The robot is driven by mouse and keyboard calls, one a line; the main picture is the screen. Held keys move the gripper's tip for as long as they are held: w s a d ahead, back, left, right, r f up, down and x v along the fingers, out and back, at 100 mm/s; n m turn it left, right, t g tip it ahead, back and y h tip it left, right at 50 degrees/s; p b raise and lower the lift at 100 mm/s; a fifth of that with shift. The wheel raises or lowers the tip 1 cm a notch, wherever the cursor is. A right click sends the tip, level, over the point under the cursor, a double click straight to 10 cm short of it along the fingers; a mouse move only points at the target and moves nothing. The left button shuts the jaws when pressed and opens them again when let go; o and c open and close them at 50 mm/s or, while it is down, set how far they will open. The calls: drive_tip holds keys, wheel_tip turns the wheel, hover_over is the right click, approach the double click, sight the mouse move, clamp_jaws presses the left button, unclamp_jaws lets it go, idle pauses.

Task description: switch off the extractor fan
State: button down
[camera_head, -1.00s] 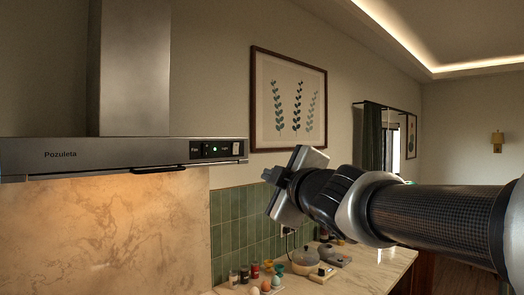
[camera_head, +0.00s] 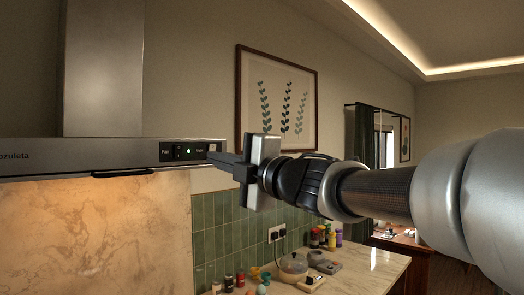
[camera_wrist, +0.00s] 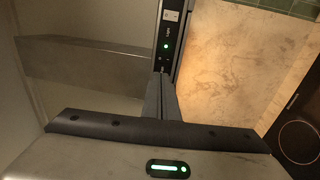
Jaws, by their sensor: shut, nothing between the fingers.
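The extractor hood (camera_head: 110,155) is a steel canopy with a chimney at the left of the head view. Its dark control panel (camera_head: 181,152) sits at the right end of the front edge, with a "Fan" label and a lit green light. The panel (camera_wrist: 166,48) also shows in the wrist view, with the green light and a pale switch at its upper end. My gripper (camera_head: 210,158) is shut and empty, its fingers pointing left at the panel's right end. In the wrist view the fingertips (camera_wrist: 160,78) overlap the panel's lower end; I cannot tell whether they touch.
A marble splashback (camera_head: 95,225) and green tiles (camera_head: 215,235) lie below the hood. A framed picture (camera_head: 278,105) hangs on the wall behind my gripper. A dark hob (camera_wrist: 300,135) shows in the wrist view.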

sight(179, 146)
drive_tip(key=p+x, duration=0.2)
drive_tip(key=x, duration=1.2)
drive_tip(key=shift+d+p, duration=0.1)
drive_tip(key=shift+p, duration=0.3)
drive_tip(key=shift+w+r+p, duration=0.2)
drive_tip(key=shift+r+p, duration=0.1)
drive_tip(key=shift+p, duration=0.05)
drive_tip(key=shift+s+r+p, duration=0.15)
drive_tip(key=shift+r+p, duration=0.15)
drive_tip(key=shift+r, duration=0.2)
drive_tip(key=shift+s, duration=0.1)
